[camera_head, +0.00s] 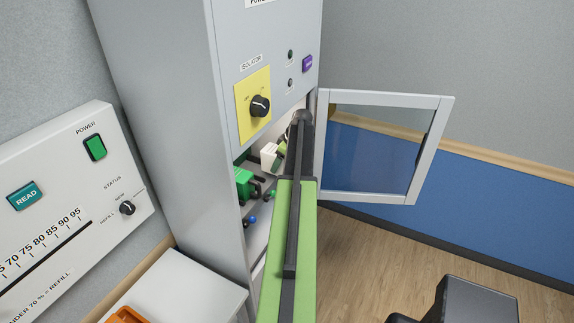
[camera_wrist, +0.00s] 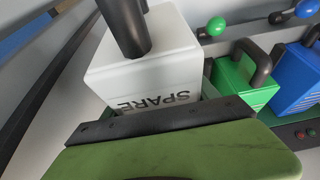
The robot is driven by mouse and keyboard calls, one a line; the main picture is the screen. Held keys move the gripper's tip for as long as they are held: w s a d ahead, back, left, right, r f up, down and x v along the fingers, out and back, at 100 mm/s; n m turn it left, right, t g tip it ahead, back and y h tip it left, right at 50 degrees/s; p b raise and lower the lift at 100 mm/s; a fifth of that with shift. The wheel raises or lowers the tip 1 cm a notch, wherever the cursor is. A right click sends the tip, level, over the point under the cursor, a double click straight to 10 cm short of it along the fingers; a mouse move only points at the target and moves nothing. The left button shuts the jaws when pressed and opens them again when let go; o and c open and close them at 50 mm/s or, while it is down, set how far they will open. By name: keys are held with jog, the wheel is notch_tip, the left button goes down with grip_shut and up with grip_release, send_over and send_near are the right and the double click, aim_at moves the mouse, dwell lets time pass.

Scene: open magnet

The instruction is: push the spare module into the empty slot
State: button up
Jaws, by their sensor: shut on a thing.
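The spare module (camera_wrist: 150,55) is a white block marked SPARE with a thick dark bar at its top. It looks tilted in the wrist view. In the head view, the white module (camera_head: 269,156) shows inside the open cabinet, partly behind my arm. My gripper (camera_head: 283,149) is inside the cabinet opening, shut on the module; its fingertips are largely hidden. A green module (camera_wrist: 240,80) and a blue module (camera_wrist: 295,80) sit in a row to the right of the spare in the wrist view. The empty slot cannot be made out; whether the spare is in it is unclear.
The cabinet door (camera_head: 420,150) stands open to the right, with its frame near my arm. A yellow isolator panel (camera_head: 253,104) with a black knob is above the opening. A green ball (camera_wrist: 216,27) on a lever is behind the modules. A white wall panel (camera_head: 70,200) is at left.

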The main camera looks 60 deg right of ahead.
aim_at(274, 149)
jog(key=w, duration=0.6)
jog(key=shift+f, duration=0.3)
jog(key=shift+b+x, duration=0.95)
jog(key=shift+b, duration=0.25)
jog(key=shift+f+b, duration=0.9)
jog(key=shift+f, duration=0.05)
jog(key=o, duration=2)
jog(key=shift+s+r+p, duration=0.15)
jog(key=shift+r+p, duration=0.4)
jog(key=shift+p, duration=0.1)
jog(key=p+v, duration=0.6)
jog(key=shift+s+r, duration=0.1)
jog(key=shift+r, duration=0.25)
jog(key=shift+s, duration=0.1)
